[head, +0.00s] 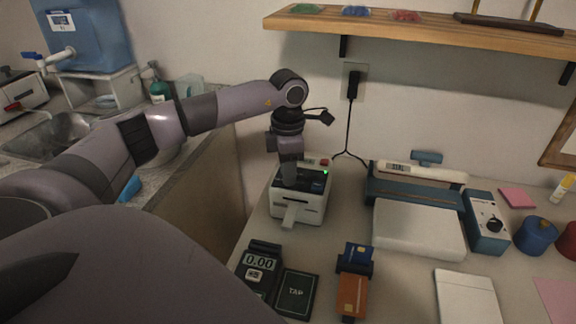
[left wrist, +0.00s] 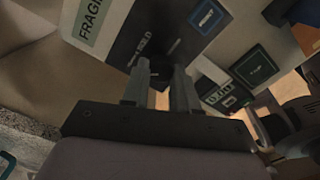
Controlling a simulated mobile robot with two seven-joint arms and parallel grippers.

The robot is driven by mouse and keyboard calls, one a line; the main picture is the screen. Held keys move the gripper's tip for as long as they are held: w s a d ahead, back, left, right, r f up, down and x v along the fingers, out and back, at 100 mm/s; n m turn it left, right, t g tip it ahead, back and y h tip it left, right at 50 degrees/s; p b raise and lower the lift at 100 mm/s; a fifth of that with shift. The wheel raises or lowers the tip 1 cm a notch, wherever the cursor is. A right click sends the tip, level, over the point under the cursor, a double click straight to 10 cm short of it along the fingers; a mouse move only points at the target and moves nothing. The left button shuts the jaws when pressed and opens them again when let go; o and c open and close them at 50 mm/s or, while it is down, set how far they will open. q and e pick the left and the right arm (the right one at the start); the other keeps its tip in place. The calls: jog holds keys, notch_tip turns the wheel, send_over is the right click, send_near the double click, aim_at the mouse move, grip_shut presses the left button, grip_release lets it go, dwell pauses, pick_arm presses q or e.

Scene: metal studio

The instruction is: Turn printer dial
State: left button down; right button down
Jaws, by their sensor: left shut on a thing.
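The label printer (head: 313,209) is a small white machine with a dark top, standing on the worktop near the wall. A green light glows on it, and a white label strip (head: 289,214) hangs from its front. In the left wrist view its dark panel (left wrist: 128,45) and a label reading FRAGILE (left wrist: 95,22) show. My left gripper (head: 289,180) reaches down onto the printer's top. In the left wrist view its fingers (left wrist: 160,82) are shut on a small black dial (left wrist: 160,68). In the head view the dial is hidden by the gripper. My right gripper is not in view.
A card terminal (head: 258,264), a TAP pad (head: 296,294) and a card holder (head: 353,285) stand in front of the printer. A blue-and-white machine (head: 418,228) and a box with a black knob (head: 487,226) stand right. A wooden shelf (head: 430,31) hangs above.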

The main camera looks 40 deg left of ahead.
pick_arm(q)
jog(key=n+p, duration=0.1)
jog(key=n, duration=0.4)
jog(key=shift+r, duration=0.1)
jog(key=shift+n+p, duration=0.65)
jog(key=shift+n, duration=1.45)
jog(key=c, duration=0.9)
grip_release()
jog(key=shift+o, duration=0.2)
jog(key=shift+r+b, duration=0.3)
jog(key=shift+r, duration=3.25)
jog(key=shift+s+f, duration=0.1)
